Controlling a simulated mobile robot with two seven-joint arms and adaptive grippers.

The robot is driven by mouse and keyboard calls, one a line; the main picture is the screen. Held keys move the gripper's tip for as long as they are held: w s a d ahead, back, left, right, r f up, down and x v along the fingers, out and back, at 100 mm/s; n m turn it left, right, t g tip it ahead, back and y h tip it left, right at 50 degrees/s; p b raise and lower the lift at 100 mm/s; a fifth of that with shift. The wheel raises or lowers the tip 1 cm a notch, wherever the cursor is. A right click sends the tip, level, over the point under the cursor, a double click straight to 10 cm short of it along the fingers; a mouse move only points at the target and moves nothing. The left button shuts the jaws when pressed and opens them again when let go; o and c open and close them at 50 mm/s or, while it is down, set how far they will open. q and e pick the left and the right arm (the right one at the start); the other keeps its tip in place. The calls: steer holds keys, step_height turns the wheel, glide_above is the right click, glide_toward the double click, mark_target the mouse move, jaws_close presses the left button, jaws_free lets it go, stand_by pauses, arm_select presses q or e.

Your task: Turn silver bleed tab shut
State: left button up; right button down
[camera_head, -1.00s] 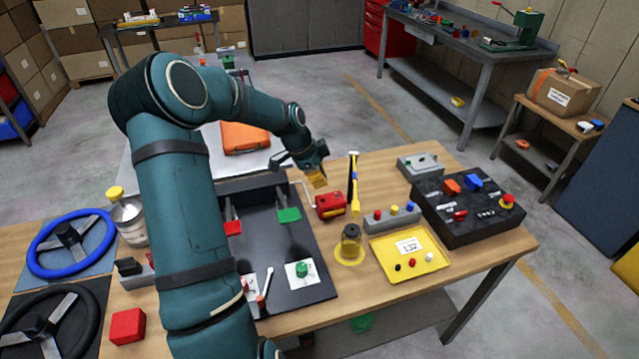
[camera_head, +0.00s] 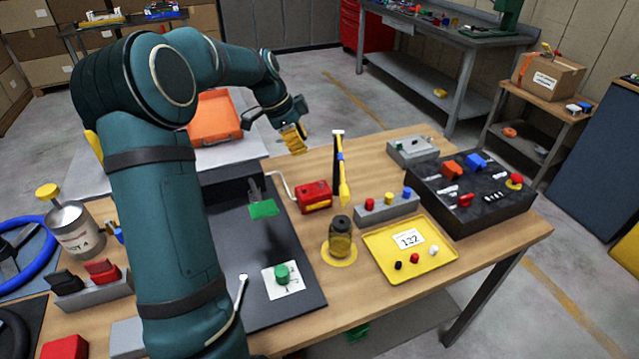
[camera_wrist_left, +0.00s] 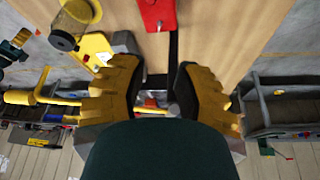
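My left gripper (camera_head: 293,138) hangs in the air beyond the far edge of the workbench, past the red box with a crank (camera_head: 314,197). Its yellow fingers are apart with an empty gap between them in the left wrist view (camera_wrist_left: 158,90). I cannot identify the silver bleed tab for certain. A thin silver lever (camera_head: 240,292) lies on the black panel (camera_head: 290,250), beside a green knob (camera_head: 282,273) on a white card. My left arm hides part of this panel. The right gripper is not in view.
A dark-capped amber jar (camera_head: 341,240), a yellow tray (camera_head: 385,268), a button block (camera_head: 385,209) and a black switch box (camera_head: 470,205) fill the right of the bench. An upright yellow-handled tool (camera_head: 341,175) stands near the gripper. A metal canister (camera_head: 75,230) stands at left.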

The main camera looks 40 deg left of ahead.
mark_target(321, 183)
arm_select(q)
steer(key=b+x, duration=0.2)
steer(key=x, duration=1.1)
steer(key=shift+f, duration=0.15)
jaws_close()
